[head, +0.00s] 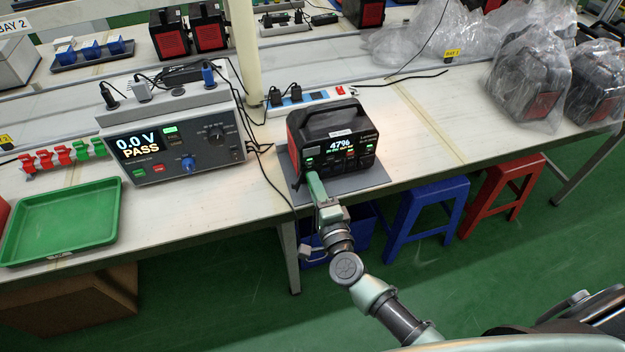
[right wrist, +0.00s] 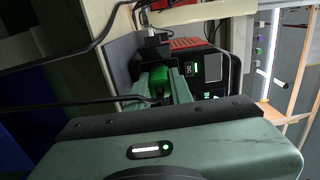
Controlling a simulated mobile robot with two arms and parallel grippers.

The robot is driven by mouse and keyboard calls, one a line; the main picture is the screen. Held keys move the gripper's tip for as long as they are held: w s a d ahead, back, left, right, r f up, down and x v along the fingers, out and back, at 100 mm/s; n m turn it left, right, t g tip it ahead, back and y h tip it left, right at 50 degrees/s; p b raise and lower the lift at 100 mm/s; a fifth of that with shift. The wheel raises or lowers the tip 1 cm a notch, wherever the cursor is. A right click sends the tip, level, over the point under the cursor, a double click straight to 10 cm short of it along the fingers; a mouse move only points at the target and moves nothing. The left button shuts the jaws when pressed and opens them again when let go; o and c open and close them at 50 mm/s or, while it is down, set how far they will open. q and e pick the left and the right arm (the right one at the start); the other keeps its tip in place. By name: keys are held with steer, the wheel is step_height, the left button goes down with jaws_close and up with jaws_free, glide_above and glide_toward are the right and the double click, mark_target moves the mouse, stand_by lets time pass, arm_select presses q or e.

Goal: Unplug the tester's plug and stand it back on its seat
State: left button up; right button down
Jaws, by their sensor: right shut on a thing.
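The tester (head: 175,139) stands on the bench at left, its screen reading 0.0 V PASS. Black, grey and blue plugs stand in a row on its top ledge. The power station (head: 335,145), black and red with a 47% display, sits on a grey mat right of it. My right gripper (head: 312,183) is at the power station's lower front left. In the right wrist view its fingers are closed around a green plug (right wrist: 160,77) with a black cable. The fingers hide whether the plug is still seated in a socket. My left gripper is not in view.
A green tray (head: 62,224) lies at the bench's left front, with red and green clips behind it. A power strip (head: 305,101) with black plugs lies behind the power station. Bagged units (head: 527,82) stand at right. Blue (head: 428,205) and red stools are below the bench edge.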

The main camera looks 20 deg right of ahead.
steer(key=shift+s, duration=0.3)
steer(key=shift+s, duration=1.8)
